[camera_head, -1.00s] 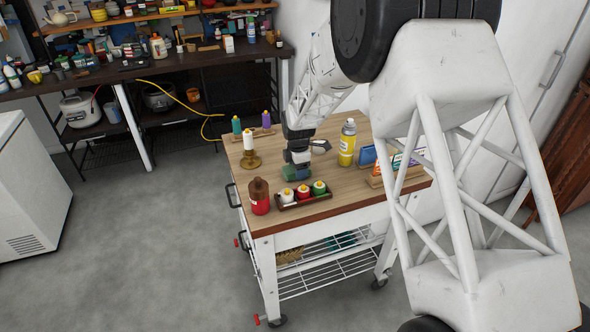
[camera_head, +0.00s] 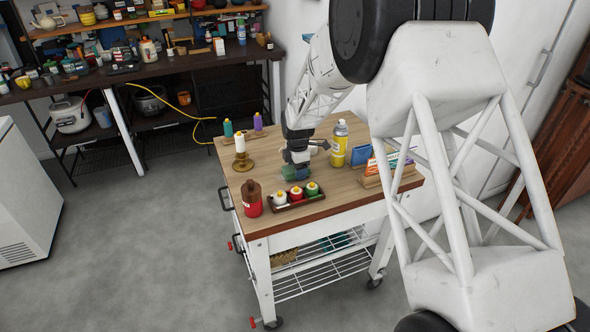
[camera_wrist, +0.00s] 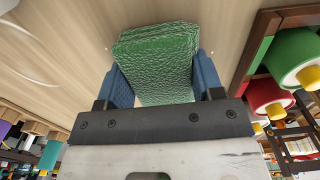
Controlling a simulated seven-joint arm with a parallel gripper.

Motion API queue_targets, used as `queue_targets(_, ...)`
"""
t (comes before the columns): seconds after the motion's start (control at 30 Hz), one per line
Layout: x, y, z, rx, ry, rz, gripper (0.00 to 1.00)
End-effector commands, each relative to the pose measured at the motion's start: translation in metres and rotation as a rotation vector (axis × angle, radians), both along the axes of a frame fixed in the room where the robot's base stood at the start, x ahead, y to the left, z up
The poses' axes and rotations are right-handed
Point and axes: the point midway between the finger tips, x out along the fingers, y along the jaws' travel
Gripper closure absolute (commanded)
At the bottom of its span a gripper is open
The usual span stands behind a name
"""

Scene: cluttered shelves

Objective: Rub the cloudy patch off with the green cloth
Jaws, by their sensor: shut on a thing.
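My gripper (camera_wrist: 155,85) is shut on the green cloth (camera_wrist: 160,55), a thick folded pad between its blue fingers in the wrist view. In the head view my gripper (camera_head: 296,168) points down over the middle of the wooden cart top (camera_head: 340,192), behind a small dark tray. The cloth (camera_head: 290,173) is low at the wood there; I cannot tell whether it touches. I cannot make out a cloudy patch for certain. A faint pale curved line (camera_wrist: 28,68) shows on the wood at the left of the wrist view.
The tray (camera_head: 299,204) with white, red and green bottles stands close in front of my gripper. A yellow spray can (camera_head: 339,147) and a card rack (camera_head: 385,177) stand right.

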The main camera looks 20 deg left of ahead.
Motion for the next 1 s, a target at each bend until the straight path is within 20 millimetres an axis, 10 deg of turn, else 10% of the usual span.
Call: queue_targets(1.0,0.017,-0.018,-0.003,-0.001,0.001,0.0,0.66)
